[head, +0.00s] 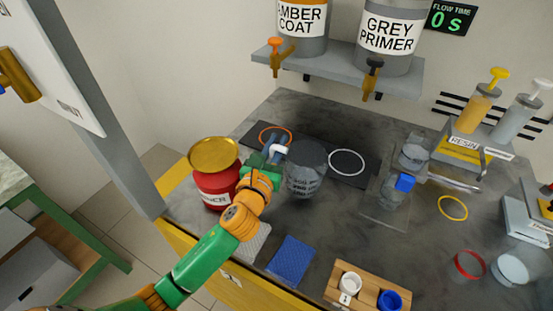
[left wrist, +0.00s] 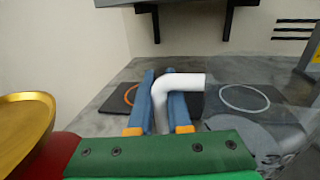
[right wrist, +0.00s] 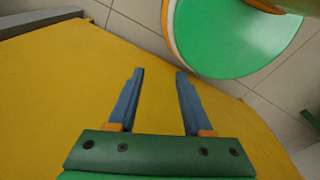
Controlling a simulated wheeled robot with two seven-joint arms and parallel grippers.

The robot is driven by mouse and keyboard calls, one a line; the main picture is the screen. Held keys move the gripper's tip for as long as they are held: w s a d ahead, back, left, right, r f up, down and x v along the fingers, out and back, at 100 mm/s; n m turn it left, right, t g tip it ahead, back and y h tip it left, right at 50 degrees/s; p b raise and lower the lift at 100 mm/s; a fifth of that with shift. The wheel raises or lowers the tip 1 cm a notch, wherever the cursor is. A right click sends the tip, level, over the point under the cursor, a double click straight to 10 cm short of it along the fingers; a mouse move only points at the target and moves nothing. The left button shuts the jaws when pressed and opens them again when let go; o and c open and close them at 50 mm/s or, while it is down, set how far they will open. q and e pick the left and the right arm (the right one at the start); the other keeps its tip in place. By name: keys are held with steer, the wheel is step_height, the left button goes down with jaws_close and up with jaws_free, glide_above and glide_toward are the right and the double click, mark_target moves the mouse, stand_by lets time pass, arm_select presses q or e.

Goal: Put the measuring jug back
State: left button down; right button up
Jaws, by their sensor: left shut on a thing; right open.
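The measuring jug (head: 305,172) is clear grey with dark printing and a white handle (left wrist: 176,88). My left gripper (head: 272,152) is shut on the handle, from the jug's left side. In the left wrist view the handle sits between the blue fingers (left wrist: 150,95), and the jug's clear body (left wrist: 275,125) fills the right. The jug is by the front edge of a dark mat (head: 325,157), between an orange ring (head: 263,133) and a white ring (head: 347,151). I cannot tell whether it touches the surface. My right gripper (right wrist: 155,75) is open and empty above a yellow surface.
A red can (head: 212,190) with a gold dish (head: 213,153) on top stands left of my left gripper. A blue cloth (head: 290,260) and a wooden cup holder (head: 368,288) lie in front. A shelf (head: 340,70) with dispensers overhangs the back.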

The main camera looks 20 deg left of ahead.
arm_select(q)
step_height(320, 180, down, 4)
steer(key=shift+w+r+b, duration=0.15)
steer(key=shift+r+b, duration=0.1)
steer(key=shift+b, duration=0.3)
steer(key=shift+f, duration=0.1)
steer(key=c, duration=0.9)
jaws_free()
steer(key=shift+o, duration=0.2)
steer(key=shift+s, duration=0.3)
steer(key=s, duration=1.1)
steer(key=shift+s+a+r, duration=0.1)
steer(key=shift+s+r, duration=0.1)
steer(key=shift+s, duration=0.05)
